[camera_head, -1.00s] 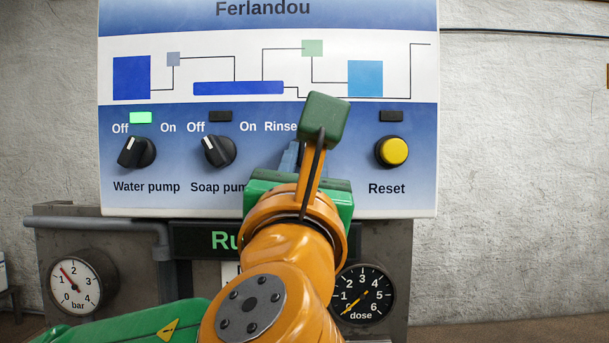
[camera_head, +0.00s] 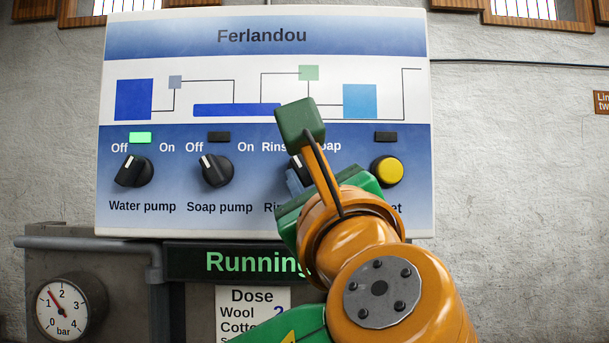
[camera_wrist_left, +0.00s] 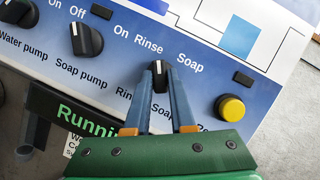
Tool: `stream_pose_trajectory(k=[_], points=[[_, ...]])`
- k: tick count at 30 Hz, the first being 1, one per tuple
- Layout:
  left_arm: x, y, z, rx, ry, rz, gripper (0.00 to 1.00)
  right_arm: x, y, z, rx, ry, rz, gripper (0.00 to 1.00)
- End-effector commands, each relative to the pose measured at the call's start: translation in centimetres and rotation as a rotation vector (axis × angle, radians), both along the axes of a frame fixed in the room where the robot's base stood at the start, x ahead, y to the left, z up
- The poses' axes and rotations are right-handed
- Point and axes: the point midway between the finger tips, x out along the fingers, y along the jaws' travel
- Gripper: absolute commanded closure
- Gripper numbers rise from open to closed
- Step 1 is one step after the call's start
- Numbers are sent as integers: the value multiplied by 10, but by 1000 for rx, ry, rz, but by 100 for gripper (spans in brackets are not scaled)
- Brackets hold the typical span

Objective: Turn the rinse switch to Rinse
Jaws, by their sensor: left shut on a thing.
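The rinse switch is a black knob (camera_wrist_left: 160,80) on the panel, between the labels Rinse (camera_wrist_left: 148,44) and Soap (camera_wrist_left: 190,62). Its white mark appears turned toward Rinse in the left wrist view. My left gripper (camera_wrist_left: 160,73) has its blue fingers on either side of the knob and is shut on it. In the head view the knob (camera_head: 297,164) is partly hidden behind my gripper (camera_head: 293,181) and wrist. My right gripper is in neither view.
The soap pump knob (camera_head: 216,170) and water pump knob (camera_head: 134,171) are to the left. The yellow Reset button (camera_head: 387,171) is close on the right of my wrist. A Running display (camera_head: 235,262) and a pressure gauge (camera_head: 65,308) are below.

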Motion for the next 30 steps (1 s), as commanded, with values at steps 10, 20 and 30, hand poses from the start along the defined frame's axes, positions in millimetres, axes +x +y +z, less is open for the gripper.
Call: stream_pose_trajectory(k=[10, 20, 30], points=[[-1, 1, 3, -22, -8, -1, 100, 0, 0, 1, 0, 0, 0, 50], [-1, 0, 2, -20, -6, -1, 48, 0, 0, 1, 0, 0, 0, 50], [-11, -3, -6, -18, -7, -4, 48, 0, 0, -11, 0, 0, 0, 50]])
